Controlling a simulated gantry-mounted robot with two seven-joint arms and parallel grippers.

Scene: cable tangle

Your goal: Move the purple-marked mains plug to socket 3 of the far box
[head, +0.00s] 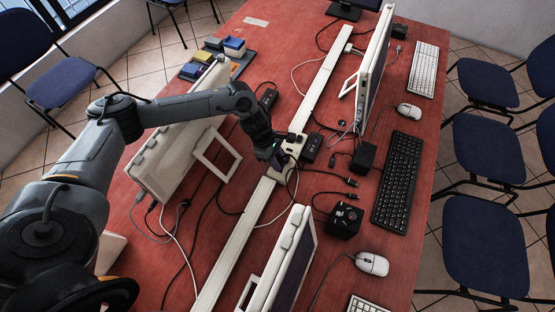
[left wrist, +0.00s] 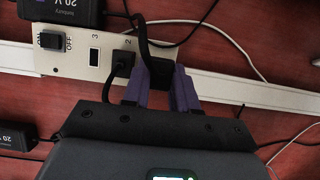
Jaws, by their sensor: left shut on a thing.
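My left gripper (head: 274,158) is at the white socket box (head: 293,146) on the cable channel in mid-table. In the left wrist view its two purplish fingers (left wrist: 162,88) are shut on a black plug (left wrist: 159,72) with a black cable rising from it. The plug is at the box's right end; I cannot tell whether it is seated. Any purple mark on it is not distinct from the fingers. The socket box (left wrist: 76,63) shows an OFF switch, an empty socket 3 (left wrist: 95,57), and another black plug (left wrist: 122,62) in socket 2. My right gripper is not in view.
A black power brick (head: 311,147) lies just right of the box; the wrist view shows a 20 V brick (left wrist: 70,10) close behind it. Loose cables cross nearby. Monitors (head: 180,135) stand around, with a black keyboard (head: 398,180) to the right.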

